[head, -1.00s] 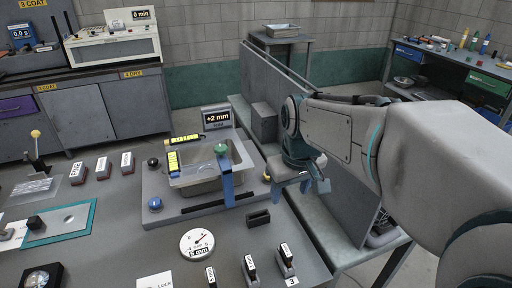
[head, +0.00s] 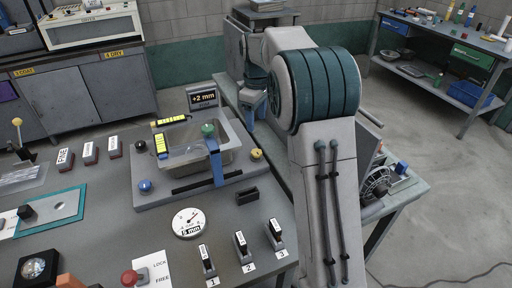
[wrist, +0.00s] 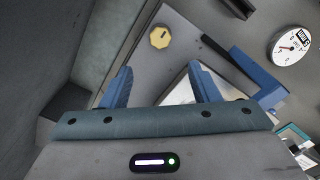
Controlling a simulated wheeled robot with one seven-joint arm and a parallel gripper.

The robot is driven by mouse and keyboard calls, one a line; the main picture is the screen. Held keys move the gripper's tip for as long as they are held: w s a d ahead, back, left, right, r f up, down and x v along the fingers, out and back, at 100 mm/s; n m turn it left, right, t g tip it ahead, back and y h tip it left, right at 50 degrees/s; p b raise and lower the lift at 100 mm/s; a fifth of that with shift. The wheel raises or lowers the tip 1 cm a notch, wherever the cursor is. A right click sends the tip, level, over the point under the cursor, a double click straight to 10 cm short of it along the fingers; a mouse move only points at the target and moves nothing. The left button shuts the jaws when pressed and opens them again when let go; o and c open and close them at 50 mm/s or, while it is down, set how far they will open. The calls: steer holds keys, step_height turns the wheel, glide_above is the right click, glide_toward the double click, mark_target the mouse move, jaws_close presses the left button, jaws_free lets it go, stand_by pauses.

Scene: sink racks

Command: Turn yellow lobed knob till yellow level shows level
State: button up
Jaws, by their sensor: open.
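The yellow lobed knob (head: 256,154) sits at the right side of the grey plate (head: 187,195) that bears the basin (head: 238,135). It also shows in the wrist view (wrist: 159,37), ahead of my fingers and apart from them. My gripper (wrist: 160,72) is open with nothing between its blue fingers. In the head view my gripper (head: 250,108) is behind and above the knob, partly hidden by my arm. Two yellow levels lie on the basin's left side, one along the back (head: 170,120) and one running front to back (head: 162,144). Their bubbles are too small to read.
A display (head: 203,99) behind the basin reads +2 mm. A black knob (head: 141,146) and a blue knob (head: 145,186) stand at the plate's left. A dial (head: 190,223) stands in front.

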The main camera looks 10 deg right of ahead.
mark_target(256, 151)
step_height(256, 151, down, 12)
steer(key=shift+f, duration=0.1)
stand_by(0.4)
steer(key=c, duration=1)
steer(key=shift+o, duration=0.2)
steer(key=shift+m, duration=0.3)
